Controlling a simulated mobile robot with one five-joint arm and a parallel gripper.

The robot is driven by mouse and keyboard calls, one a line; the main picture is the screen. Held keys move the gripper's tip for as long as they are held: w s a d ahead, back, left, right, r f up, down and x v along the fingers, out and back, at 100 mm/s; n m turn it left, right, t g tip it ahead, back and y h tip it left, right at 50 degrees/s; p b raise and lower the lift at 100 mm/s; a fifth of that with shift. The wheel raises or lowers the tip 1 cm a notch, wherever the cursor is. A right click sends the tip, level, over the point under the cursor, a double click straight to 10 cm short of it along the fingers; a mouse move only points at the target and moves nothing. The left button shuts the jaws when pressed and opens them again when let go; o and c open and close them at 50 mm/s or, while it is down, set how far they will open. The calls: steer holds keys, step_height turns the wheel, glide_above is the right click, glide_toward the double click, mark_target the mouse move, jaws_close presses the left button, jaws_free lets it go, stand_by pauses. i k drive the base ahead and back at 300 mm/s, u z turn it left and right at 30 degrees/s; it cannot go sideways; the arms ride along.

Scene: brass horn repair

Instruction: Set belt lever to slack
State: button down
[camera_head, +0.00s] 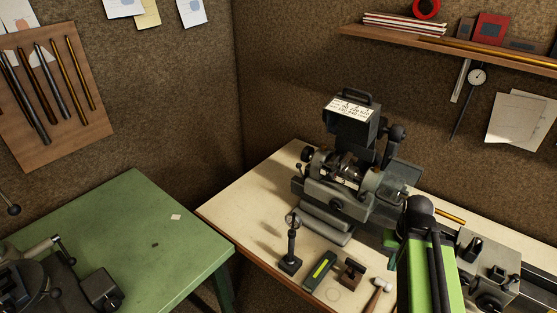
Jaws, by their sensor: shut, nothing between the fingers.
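A small grey lathe (340,198) stands on the pale bench. Its dark cover with a white label (350,108) stands up above the headstock, and stepped pulleys (347,168) show below it. A dark lever with a round knob (396,132) rises behind the headstock, to the right of the cover. I cannot tell for sure that it is the belt lever, or which setting it is in. My green and black arm stands in front of the lathe's right part and hides some of it. My gripper is not visible.
On the bench front lie an upright stand (291,245), a dark box with a yellow-green strip (320,271), a brown block (350,273) and a hammer (379,292). A green table (130,230) with a machine stands left. A shelf (440,42) hangs above.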

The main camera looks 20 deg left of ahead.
mark_target(298, 165)
steer(key=z, duration=0.5)
steer(key=k, duration=0.15)
steer(key=u, duration=3.15)
steer(key=i, duration=0.45)
steer(key=u, duration=0.25)
steer(key=k, duration=0.75)
steer(key=z, duration=0.2)
steer(key=i, duration=0.75)
steer(key=u, duration=0.1)
